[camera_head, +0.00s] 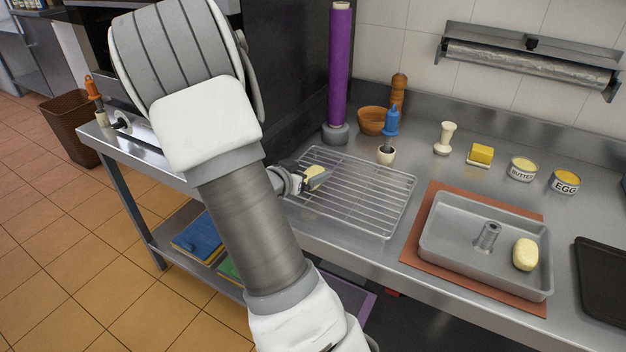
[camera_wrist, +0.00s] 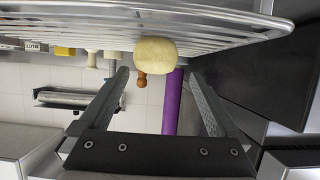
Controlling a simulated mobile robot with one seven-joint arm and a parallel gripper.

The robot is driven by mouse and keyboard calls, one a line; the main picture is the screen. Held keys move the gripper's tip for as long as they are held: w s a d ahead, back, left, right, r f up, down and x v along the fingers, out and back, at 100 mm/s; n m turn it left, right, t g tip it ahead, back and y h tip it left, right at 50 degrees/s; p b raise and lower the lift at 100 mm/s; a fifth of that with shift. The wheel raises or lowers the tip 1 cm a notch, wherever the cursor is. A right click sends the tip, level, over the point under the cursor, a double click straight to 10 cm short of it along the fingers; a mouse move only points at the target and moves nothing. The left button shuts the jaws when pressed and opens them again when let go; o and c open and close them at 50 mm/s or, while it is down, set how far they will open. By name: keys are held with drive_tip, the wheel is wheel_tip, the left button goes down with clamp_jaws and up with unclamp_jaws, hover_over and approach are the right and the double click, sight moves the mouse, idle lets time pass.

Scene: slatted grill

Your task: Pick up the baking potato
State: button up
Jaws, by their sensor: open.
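A pale yellow, rounded potato (camera_head: 317,174) sits on the slatted wire rack (camera_head: 372,222), near its left end, partly hidden by my gripper (camera_head: 303,181). In the wrist view the potato (camera_wrist: 155,52) shows against the rack slats (camera_wrist: 90,32), whose picture is turned over. My gripper (camera_wrist: 160,78) is open, with one finger to each side of the potato's line and the potato at about the fingertips. I cannot tell whether they touch. A second pale yellow, potato-like thing (camera_head: 525,254) lies in the grey baking tray (camera_head: 455,255) at the right.
The tray stands on a reddish-brown board (camera_head: 420,255). A purple roll (camera_head: 338,70), a wooden bowl (camera_head: 372,121), a pepper mill (camera_head: 398,90) and a blue-handled tool (camera_head: 390,125) stand behind the rack. Butter (camera_head: 481,154) and labelled tubs (camera_head: 522,168) are farther right.

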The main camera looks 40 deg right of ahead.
sight(313, 171)
drive_tip(key=d+f, duration=0.1)
drive_tip(key=d, duration=0.1)
drive_tip(key=d+f+b, duration=0.1)
drive_tip(key=d, duration=0.1)
drive_tip(key=shift+w+f, duration=0.15)
drive_tip(key=shift+f, duration=0.05)
drive_tip(key=shift+w+d+f, duration=0.15)
drive_tip(key=shift+d, duration=0.15)
drive_tip(key=c, duration=1.5)
drive_tip(key=shift+r, duration=0.2)
wheel_tip(313, 171, up, 5)
drive_tip(key=shift+f+p, duration=0.2)
drive_tip(key=shift+p, duration=0.55)
drive_tip(key=s+d+r, duration=0.1)
drive_tip(key=s+r, duration=0.1)
drive_tip(key=s, duration=0.1)
drive_tip(key=s+d+r, duration=0.1)
drive_tip(key=s+r, duration=0.1)
drive_tip(key=s, duration=0.2)
drive_tip(key=s+d+r, duration=0.1)
drive_tip(key=s+r, duration=0.1)
drive_tip(key=s, duration=0.2)
drive_tip(key=shift+d, duration=0.35)
